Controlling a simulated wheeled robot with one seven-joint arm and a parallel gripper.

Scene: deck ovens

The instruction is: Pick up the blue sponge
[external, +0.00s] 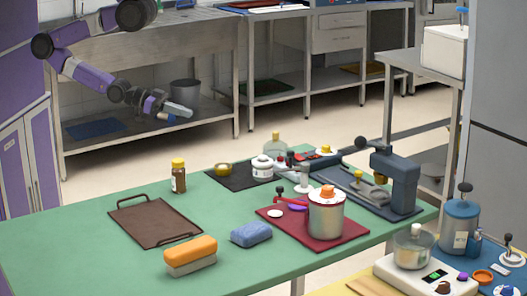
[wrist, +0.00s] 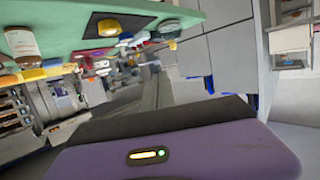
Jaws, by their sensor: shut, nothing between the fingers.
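The blue sponge (external: 251,235) lies on the green table (external: 95,255) in the external view, right of an orange-topped sponge block (external: 190,256) and left of the red mat. Nothing rests on it. My gripper (external: 186,112) is at the upper left in the external view, high above and behind the far side of the table, well apart from the sponge. It is shut and empty. The wrist view is tilted and shows the table edge at its top; the blue sponge cannot be made out there.
A brown tray with handles (external: 153,222) lies left of the sponge, with a yellow-capped jar (external: 178,176) behind. A red mat (external: 350,236) carries a steel pot (external: 327,214). A dark press (external: 395,175) stands at the right. The table's front left is clear.

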